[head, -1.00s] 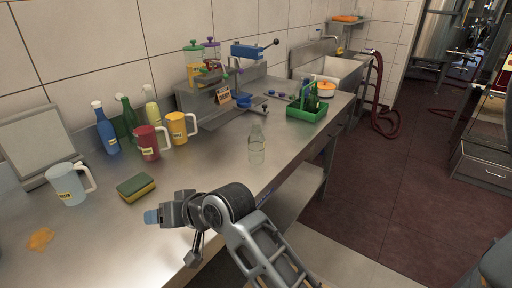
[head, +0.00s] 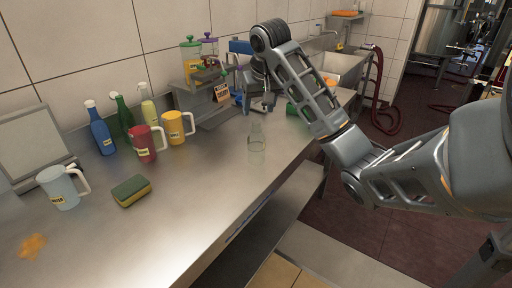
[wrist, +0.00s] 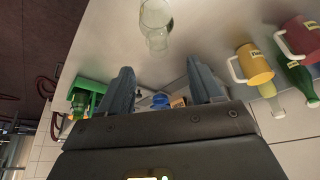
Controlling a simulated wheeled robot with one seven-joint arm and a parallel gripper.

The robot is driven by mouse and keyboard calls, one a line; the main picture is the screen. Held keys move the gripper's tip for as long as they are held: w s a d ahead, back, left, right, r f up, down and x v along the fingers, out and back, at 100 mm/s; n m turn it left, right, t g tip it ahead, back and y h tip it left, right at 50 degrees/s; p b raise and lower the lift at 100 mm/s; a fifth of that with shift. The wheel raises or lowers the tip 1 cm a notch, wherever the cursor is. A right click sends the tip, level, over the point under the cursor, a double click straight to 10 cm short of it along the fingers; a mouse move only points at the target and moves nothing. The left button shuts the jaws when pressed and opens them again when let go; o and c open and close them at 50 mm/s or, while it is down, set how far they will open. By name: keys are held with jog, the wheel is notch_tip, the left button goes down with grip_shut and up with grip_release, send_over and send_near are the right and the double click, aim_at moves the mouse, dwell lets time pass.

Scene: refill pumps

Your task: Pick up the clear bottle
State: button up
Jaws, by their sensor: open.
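The clear bottle (head: 256,147) stands upright on the steel counter (head: 190,195), near its front edge. In the wrist view the clear bottle (wrist: 156,20) shows at the top, beyond the fingertips and apart from them. My gripper (head: 256,104) is behind the bottle in the head view, partly hidden by my own arm. In the wrist view my gripper (wrist: 163,78) has its two fingers spread wide with nothing between them.
A yellow mug (head: 174,128), a red mug (head: 144,146) and several coloured bottles stand left of the clear bottle. A sponge (head: 131,190) and a pale mug (head: 59,188) are nearer. A green crate (wrist: 92,86) is near the gripper. Pumps (head: 192,62) stand behind.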

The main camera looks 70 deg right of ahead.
aim_at(256, 123)
jog(key=shift+b+x, duration=0.55)
jog(key=shift+x, duration=0.6)
jog(key=shift+w+d+f+p, duration=0.1)
jog(key=shift+d+f+p, duration=0.15)
jog(key=shift+f, duration=0.35)
jog(key=x, duration=0.4)
jog(key=shift+a+p, duration=0.1)
jog(key=shift+p, duration=0.25)
grip_shut()
